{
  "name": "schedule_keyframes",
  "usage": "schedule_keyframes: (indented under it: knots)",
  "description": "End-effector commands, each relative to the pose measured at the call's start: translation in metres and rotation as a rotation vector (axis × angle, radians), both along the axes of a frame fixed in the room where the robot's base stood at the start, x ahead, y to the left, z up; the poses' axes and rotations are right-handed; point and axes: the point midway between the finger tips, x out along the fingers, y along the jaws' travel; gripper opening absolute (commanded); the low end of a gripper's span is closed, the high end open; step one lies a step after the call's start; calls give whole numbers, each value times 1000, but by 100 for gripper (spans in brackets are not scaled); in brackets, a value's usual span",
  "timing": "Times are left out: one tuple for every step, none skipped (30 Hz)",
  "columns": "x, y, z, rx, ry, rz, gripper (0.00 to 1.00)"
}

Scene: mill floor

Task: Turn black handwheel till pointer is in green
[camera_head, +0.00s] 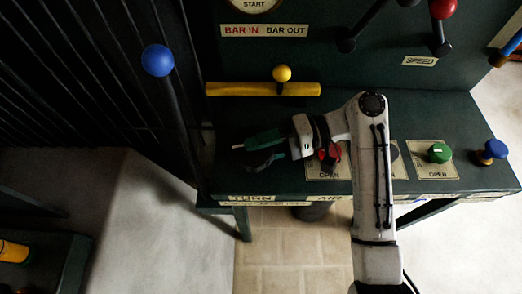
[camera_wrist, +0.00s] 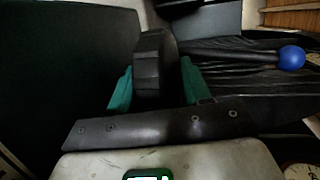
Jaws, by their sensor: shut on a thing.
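My gripper (camera_head: 250,157) reaches left over the dark green bench in the head view. In the wrist view its two teal fingers (camera_wrist: 155,92) stand on either side of a thick black rim piece, which looks like part of the black handwheel (camera_wrist: 154,62). The gripper is shut on it. The rest of the wheel cannot be made out, and in the head view it blends into the dark bench. No pointer or green zone can be read.
A blue-knobbed lever (camera_head: 158,60) rises left of the bench (camera_head: 440,112). A yellow bar with a yellow ball (camera_head: 282,73) lies behind my gripper. A red knob (camera_head: 329,154) is close under my wrist. A green knob (camera_head: 439,152) and a blue knob (camera_head: 492,150) stand right.

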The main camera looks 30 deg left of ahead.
Motion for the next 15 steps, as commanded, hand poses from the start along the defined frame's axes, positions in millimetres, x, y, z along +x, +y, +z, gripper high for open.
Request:
schedule_keyframes:
  knots:
    - [4,2,2,3,-6,36,17]
    - [4,2,2,3,-6,60,17]
    - [5,2,2,3,-7,87,17]
    - [5,2,2,2,-5,108,17]
    - [5,3,2,3,-6,127,17]
    - [5,3,2,3,-6,151,17]
    - [6,3,2,3,-6,168,17]
    - [6,3,2,2,-6,184,17]
    - [6,3,2,2,-7,203,17]
    - [6,4,2,3,-5,216,17]
    - [6,4,2,2,-5,228,17]
    - [7,4,3,2,-5,244,17]
    - [7,4,2,2,-5,253,17]
    - [7,4,3,3,-6,261,17]
    - [7,5,3,3,-6,271,17]
